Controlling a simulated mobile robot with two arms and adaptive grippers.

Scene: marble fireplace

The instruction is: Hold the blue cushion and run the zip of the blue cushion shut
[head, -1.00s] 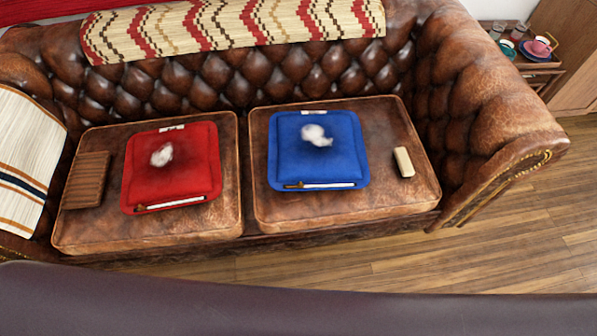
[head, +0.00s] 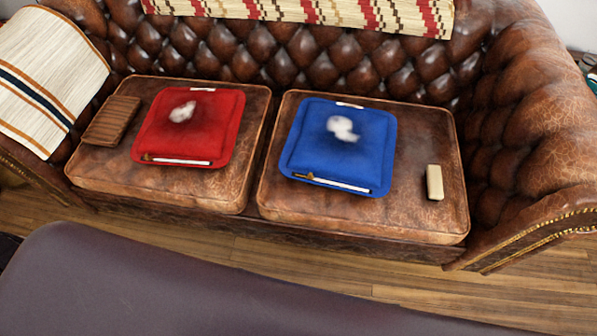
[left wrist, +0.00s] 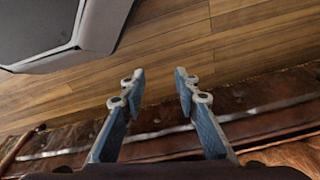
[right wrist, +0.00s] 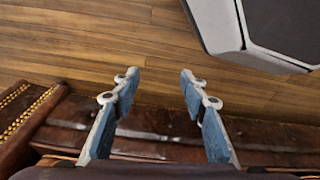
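The blue cushion (head: 325,160) lies flat on the right seat of the brown leather sofa, with a white fluffy tuft on its top. A pale zip strip (head: 340,184) runs along its front edge, with a small brown piece, perhaps the zip pull, (head: 300,176) at the strip's left end. Neither gripper shows in the head view. My left gripper (left wrist: 160,82) is open and empty in the left wrist view, over the floor and sofa front edge. My right gripper (right wrist: 160,80) is open and empty in the right wrist view, also above the floor and sofa edge.
A red cushion (head: 215,135) with a similar tuft and zip lies on the left seat. A ridged brown block (head: 111,121) lies left of it. A cream block (head: 434,183) lies right of the blue cushion. Striped throws (head: 45,80) cover parts of the sofa.

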